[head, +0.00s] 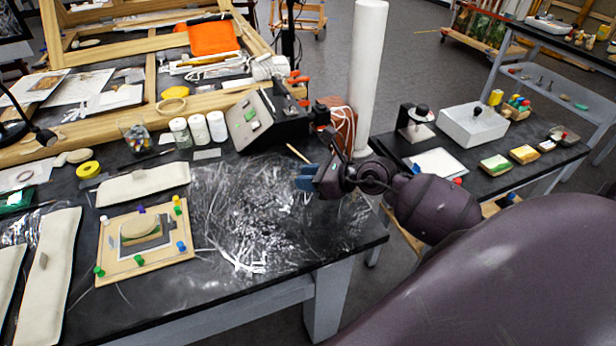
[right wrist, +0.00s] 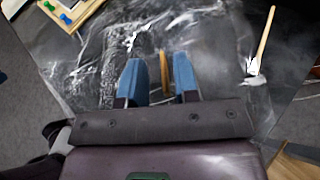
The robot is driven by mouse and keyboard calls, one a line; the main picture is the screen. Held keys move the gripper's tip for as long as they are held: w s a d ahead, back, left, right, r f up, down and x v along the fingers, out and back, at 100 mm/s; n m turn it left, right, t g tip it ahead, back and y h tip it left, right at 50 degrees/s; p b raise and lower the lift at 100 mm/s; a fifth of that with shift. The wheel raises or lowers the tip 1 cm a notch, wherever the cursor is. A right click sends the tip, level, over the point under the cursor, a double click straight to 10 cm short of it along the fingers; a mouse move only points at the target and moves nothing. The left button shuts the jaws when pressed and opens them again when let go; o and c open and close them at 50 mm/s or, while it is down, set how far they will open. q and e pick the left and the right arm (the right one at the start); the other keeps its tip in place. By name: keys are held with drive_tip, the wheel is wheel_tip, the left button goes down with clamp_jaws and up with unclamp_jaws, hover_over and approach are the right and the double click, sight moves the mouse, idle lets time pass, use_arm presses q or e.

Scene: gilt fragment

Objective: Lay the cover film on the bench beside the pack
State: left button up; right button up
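The clear, crinkled cover film (head: 245,225) lies spread on the black bench, to the right of the pack. Its glossy wrinkles also show in the right wrist view (right wrist: 120,40). The pack (head: 108,262) is a light wooden board with coloured pins around its edge and a small framed piece in its middle. A corner of it shows in the right wrist view (right wrist: 88,8). My right gripper (head: 306,178) is over the film's right part, its blue fingers apart in the right wrist view (right wrist: 159,80), with no film visibly pinched. My left gripper is out of view.
Cream padded bags (head: 145,184) lie behind and left of the pack. White jars (head: 199,129) and a grey-black device (head: 262,122) stand behind the film. A wooden stick (head: 298,153) lies near my right gripper. A white column (head: 367,70) stands beyond the bench's right end.

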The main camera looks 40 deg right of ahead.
drive_tip(key=shift+r, duration=0.4)
drive_tip(key=shift+s+d+r+p, duration=0.1)
drive_tip(key=shift+s+r+p, duration=0.05)
drive_tip(key=shift+r+p, duration=0.2)
drive_tip(key=b+v, duration=0.1)
drive_tip(key=v, duration=1)
drive_tip(key=shift+s+d, duration=0.15)
drive_tip(key=shift+s, duration=0.15)
